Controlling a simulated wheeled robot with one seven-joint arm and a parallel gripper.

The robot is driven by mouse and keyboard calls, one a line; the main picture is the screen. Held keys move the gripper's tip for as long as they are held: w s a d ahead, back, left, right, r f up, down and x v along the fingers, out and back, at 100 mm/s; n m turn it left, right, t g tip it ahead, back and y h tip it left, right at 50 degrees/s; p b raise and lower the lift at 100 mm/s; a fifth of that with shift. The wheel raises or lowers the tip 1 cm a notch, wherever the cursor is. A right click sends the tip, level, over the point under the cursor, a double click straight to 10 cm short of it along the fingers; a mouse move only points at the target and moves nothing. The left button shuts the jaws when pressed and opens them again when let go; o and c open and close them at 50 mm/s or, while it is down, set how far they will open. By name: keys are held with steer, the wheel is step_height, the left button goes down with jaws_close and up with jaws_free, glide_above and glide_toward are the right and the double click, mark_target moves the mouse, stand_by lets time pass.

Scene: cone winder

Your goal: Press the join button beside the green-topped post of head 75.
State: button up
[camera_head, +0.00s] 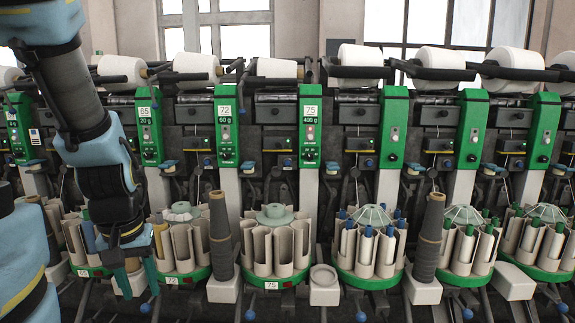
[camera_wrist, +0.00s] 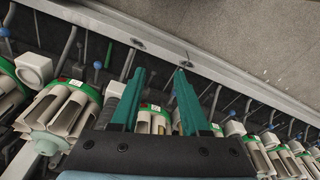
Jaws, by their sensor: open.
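The green-topped post of head 75 (camera_head: 310,128) stands right of the middle in the head view, with a white 75 / 400 g label near its top. A small dark knob shows low on its green face. Small blue-tipped parts sit beside the post, one at its left (camera_head: 287,163) and one at its right (camera_head: 332,166). I cannot tell which part is the join button. My gripper (camera_head: 137,277) is low at the left, well away from this post, pointing down. In the wrist view my gripper (camera_wrist: 160,74) is open, with nothing between its teal fingers.
A post labelled 72 (camera_head: 226,135) and one labelled 65 (camera_head: 148,135) stand to the left. Round bobbin magazines (camera_head: 276,245) jut out below the posts. Tall dark cones (camera_head: 220,235) rise between them. White yarn packages (camera_head: 361,62) lie above. Grey floor (camera_wrist: 260,50) is clear beyond the front rail.

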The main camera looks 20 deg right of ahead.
jaws_close()
stand_by(1.4)
